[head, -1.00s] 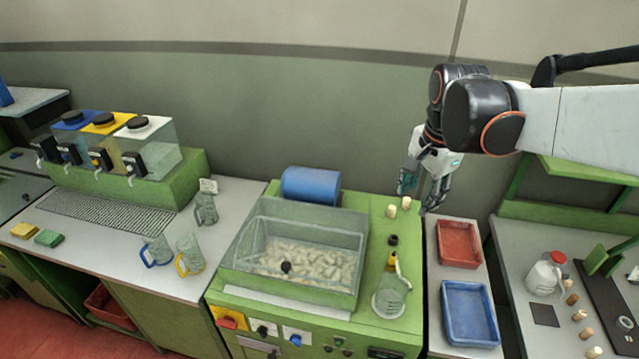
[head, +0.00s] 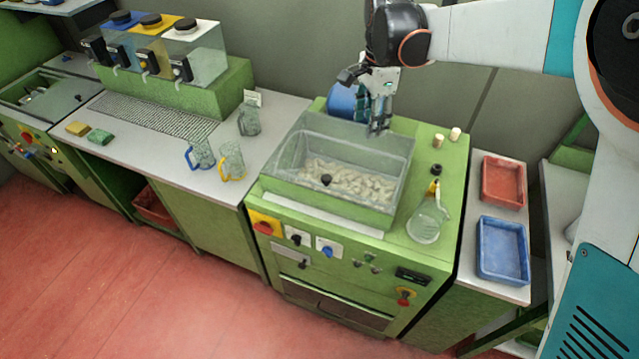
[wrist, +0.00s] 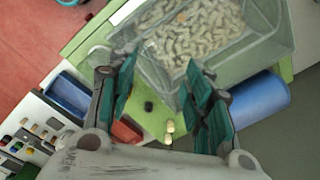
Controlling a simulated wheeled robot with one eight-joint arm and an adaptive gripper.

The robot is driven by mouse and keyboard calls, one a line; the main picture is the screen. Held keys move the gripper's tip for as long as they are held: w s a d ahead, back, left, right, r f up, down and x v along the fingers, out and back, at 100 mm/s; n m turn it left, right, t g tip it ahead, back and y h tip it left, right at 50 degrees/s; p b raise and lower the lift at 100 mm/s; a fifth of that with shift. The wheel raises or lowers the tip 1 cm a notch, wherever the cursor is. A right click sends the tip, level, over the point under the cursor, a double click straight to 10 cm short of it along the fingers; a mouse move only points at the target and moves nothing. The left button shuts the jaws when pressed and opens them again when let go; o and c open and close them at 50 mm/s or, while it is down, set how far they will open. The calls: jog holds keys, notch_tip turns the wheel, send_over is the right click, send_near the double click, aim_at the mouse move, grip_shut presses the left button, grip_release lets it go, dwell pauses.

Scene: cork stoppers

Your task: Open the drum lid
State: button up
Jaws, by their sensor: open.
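The drum is a clear box-like tub (head: 292,168) on the green machine, with pale cork stoppers (head: 345,181) inside. Its clear lid (head: 368,152) looks closed over it, with a dark knob (head: 326,180) near the front edge. My gripper (head: 378,131) is open and empty, above the back right part of the tub. Whether it touches the lid I cannot tell. In the wrist view my open fingers (wrist: 160,90) point toward the tub (wrist: 215,65) and the corks in it; the knob is not clear there.
A blue cylinder (head: 342,101) lies behind the tub, partly behind my gripper. Two corks (head: 438,140), a small dark stopper and a glass jug (head: 424,222) stand right of the tub. Red (head: 503,182) and blue (head: 503,250) trays lie farther right. Mugs (head: 231,162) stand left.

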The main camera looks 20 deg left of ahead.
jog(key=b, duration=0.3)
send_over(327, 178)
notch_tip(327, 178, down, 7)
jog(key=shift+n, duration=0.3)
notch_tip(327, 178, down, 13)
jog(key=shift+a+f+b, duration=0.1)
jog(key=shift+f+b, duration=0.05)
jog(key=shift+b, duration=0.55)
grip_shut()
